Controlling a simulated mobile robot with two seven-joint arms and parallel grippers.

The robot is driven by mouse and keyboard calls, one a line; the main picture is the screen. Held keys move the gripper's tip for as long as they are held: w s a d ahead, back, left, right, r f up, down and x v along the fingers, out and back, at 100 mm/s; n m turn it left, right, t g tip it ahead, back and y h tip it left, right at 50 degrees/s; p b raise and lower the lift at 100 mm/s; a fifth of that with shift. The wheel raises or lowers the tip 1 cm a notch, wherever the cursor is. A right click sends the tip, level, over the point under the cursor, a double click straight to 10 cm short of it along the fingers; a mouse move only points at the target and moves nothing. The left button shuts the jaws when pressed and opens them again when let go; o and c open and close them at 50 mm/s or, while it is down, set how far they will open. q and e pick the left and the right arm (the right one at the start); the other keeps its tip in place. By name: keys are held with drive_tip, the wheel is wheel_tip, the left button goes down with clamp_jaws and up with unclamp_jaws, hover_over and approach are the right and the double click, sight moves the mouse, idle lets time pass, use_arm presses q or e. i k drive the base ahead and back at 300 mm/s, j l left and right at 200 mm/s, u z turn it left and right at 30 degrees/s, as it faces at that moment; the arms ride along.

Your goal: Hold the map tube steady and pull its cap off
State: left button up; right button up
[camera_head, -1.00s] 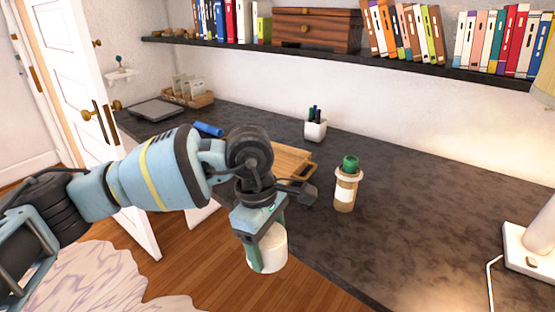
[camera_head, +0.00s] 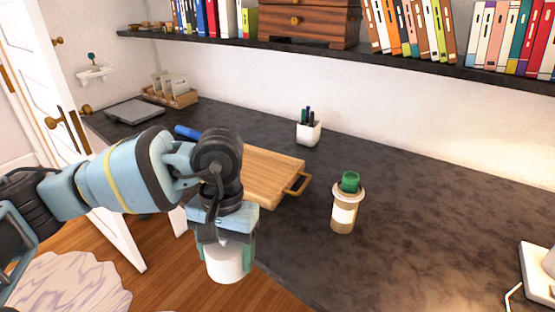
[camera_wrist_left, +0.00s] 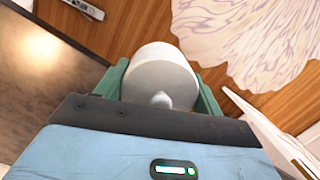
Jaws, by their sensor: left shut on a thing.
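A tan tube (camera_head: 344,214) with a cream label, a wider rim and a green top (camera_head: 350,182) stands upright on the dark desk. It looks like the map tube; whether the green part is its cap I cannot tell. My left gripper (camera_head: 226,262) is left of it and apart from it, pointing down past the desk's front edge. Its green fingers are shut on a white cylinder (camera_head: 225,268). In the left wrist view my gripper (camera_wrist_left: 160,85) grips this white cylinder (camera_wrist_left: 155,68), with a small knob facing the camera. My right gripper is out of view.
A wooden board (camera_head: 268,176) with a handle lies on the desk (camera_head: 430,235) behind my left gripper. A white pen cup (camera_head: 308,133) stands further back. A white lamp base (camera_head: 540,265) is at the right. The desk around the tube is clear.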

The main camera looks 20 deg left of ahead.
sight(345, 207)
drive_tip(key=i+j+z, duration=0.2)
drive_tip(key=i+j, duration=0.15)
drive_tip(key=i, duration=0.2)
drive_tip(key=i+j+z, duration=0.2)
drive_tip(key=i+j, duration=0.25)
drive_tip(key=i, duration=0.05)
